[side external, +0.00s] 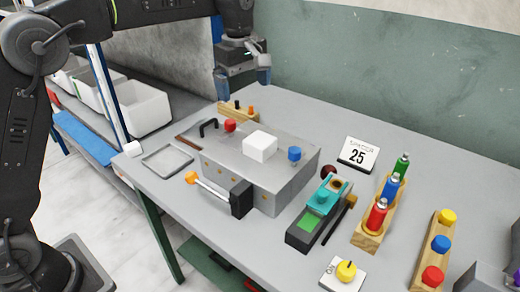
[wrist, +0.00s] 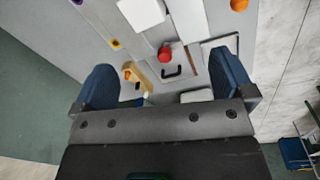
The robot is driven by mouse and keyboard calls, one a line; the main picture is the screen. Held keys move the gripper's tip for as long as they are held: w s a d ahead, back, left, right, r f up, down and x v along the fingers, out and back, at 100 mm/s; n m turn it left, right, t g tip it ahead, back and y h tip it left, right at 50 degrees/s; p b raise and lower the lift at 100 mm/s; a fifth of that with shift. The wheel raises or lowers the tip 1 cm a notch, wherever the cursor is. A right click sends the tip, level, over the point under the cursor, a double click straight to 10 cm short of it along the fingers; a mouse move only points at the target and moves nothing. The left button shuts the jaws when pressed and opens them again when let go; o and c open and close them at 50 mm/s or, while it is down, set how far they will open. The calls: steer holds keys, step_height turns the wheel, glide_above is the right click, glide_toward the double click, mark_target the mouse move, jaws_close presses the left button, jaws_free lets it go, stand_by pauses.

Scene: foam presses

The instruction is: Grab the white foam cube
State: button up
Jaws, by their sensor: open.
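The white foam cube (side external: 260,147) sits on top of the grey metal press box, between a red knob and a blue knob. My gripper (side external: 243,80) is open and empty, high behind the box near the wall, well apart from the cube. In the wrist view its two blue fingers (wrist: 163,70) are spread wide with nothing between them but the distant tabletop. Two white shapes show near the top edge of the wrist view, and I cannot tell for sure which is the cube.
The box (side external: 285,190) carries a red knob (side external: 229,125), a blue knob (side external: 295,153) and a side lever with an orange knob (side external: 191,177). A pegged wooden block (side external: 232,115) stands behind. Bottles (side external: 377,214) and a number card (side external: 358,154) stand right. An empty tray (side external: 167,161) lies left.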

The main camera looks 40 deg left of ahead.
steer(key=w+d+f+n+g, duration=0.1)
steer(key=w+f+n, duration=0.2)
steer(key=w+f, duration=0.15)
glide_above(260, 139)
steer(key=f, duration=0.8)
steer(key=shift+s+d, duration=0.3)
steer(key=shift+d, duration=0.1)
steer(key=shift+w+a+f, duration=0.1)
steer(key=shift+a+f, duration=0.05)
steer(key=shift+f, duration=0.75)
steer(key=shift+w+a+f, duration=0.1)
steer(key=shift+f, duration=0.8)
steer(key=shift+w+a+f, duration=0.1)
steer(key=shift+a+f, duration=0.05)
steer(key=shift+f, duration=0.75)
steer(key=c, duration=0.9)
